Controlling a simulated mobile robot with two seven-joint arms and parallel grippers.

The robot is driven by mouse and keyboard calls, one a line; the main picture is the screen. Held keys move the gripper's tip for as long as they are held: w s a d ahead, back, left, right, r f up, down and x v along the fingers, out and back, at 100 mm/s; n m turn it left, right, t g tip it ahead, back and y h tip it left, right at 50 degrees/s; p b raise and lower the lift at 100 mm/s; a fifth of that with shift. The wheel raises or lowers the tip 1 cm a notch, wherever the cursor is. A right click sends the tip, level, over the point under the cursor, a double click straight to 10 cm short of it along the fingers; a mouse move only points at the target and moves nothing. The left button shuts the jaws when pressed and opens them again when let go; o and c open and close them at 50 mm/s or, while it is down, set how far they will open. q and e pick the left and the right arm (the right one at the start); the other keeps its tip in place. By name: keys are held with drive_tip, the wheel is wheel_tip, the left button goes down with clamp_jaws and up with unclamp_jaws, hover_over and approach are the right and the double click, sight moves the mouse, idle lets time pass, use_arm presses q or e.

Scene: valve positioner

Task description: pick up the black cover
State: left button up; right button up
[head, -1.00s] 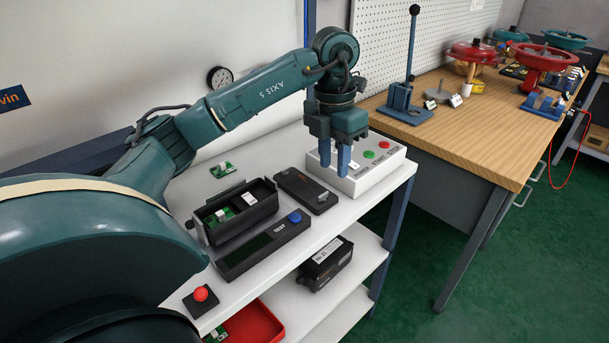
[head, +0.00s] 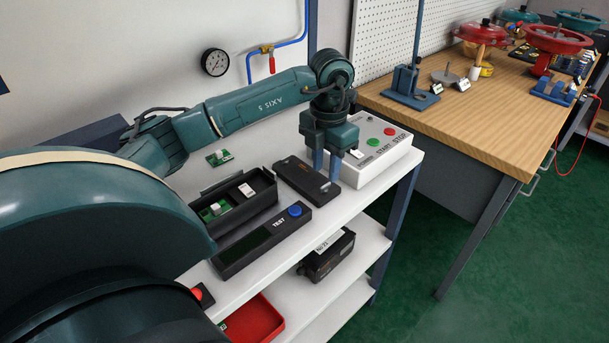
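The black cover (head: 298,177) lies flat on the white bench top, between the open black housing and the white button box. My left gripper (head: 327,170) points down at the cover's right end, its two blue fingers apart with a gap between them. The fingers overlap the cover's far right edge in the picture. I cannot tell whether they touch it. The open black housing (head: 246,212) holds green circuit boards. My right gripper is out of view.
A black TEST unit (head: 245,250) with a blue button lies in front of the housing. The white button box (head: 375,165) stands close behind the gripper. A small green board (head: 219,158) lies behind the housing. A red tray (head: 257,322) and a black box (head: 328,258) sit on lower shelves.

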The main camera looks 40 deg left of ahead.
sight(325, 185)
use_arm(q)
wheel_tip(325, 185, down, 4)
drive_tip(key=shift+w+f, duration=0.1)
drive_tip(key=shift+f, duration=0.1)
drive_tip(key=shift+c, duration=0.3)
clamp_jaws()
